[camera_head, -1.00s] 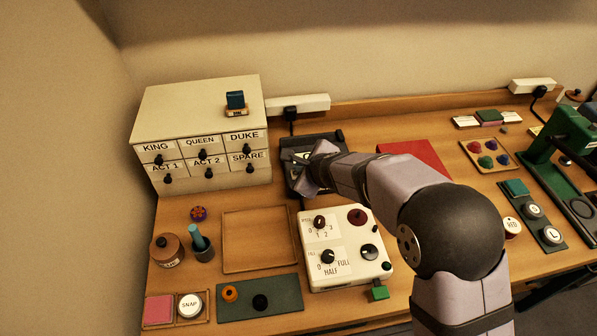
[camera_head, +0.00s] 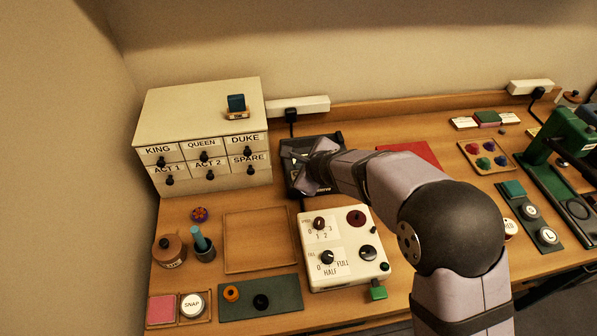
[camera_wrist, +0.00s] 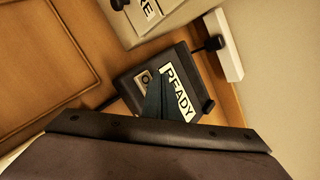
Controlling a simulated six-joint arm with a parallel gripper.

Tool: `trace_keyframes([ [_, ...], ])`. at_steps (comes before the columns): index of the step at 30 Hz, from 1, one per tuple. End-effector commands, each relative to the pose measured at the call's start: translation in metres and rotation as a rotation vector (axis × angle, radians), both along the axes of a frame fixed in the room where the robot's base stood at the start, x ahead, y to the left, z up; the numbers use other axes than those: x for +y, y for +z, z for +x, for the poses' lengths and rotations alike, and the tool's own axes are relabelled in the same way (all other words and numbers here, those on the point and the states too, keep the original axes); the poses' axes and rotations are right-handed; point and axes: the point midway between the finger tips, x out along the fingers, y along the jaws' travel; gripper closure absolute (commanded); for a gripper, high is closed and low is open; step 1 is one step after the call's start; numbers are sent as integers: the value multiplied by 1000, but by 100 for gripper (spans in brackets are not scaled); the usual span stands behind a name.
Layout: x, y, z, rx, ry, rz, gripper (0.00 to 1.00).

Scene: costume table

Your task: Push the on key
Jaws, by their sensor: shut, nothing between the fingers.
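A black box (camera_head: 292,149) stands at the back of the table, right of the drawer cabinet; my wrist partly hides it. The wrist view shows its top, with a white READY label (camera_wrist: 184,103) and a small pale key with a round mark (camera_wrist: 145,78). I cannot read the mark clearly. My gripper (camera_wrist: 161,82) is shut and empty, its dark fingers over the box top, beside the key and across part of the label. I cannot tell whether the fingertips touch the box. In the head view my gripper (camera_head: 303,178) is at the box's near side.
The labelled drawer cabinet (camera_head: 200,110) stands close on the left. A cream dial box (camera_head: 343,270) lies in front, and an empty wooden tray (camera_head: 259,240) is left of it. A red sheet (camera_head: 415,152) lies to the right, behind my arm. A power strip (camera_head: 300,106) runs behind.

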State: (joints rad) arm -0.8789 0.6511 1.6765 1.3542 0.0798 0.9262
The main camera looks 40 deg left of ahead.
Motion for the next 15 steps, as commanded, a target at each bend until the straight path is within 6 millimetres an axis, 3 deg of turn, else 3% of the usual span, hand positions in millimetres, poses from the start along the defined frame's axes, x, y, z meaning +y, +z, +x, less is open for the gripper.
trace_keyframes([
  [7,0,6,0,0,0,0,100],
  [15,0,30,0,1,-1,0,100],
])
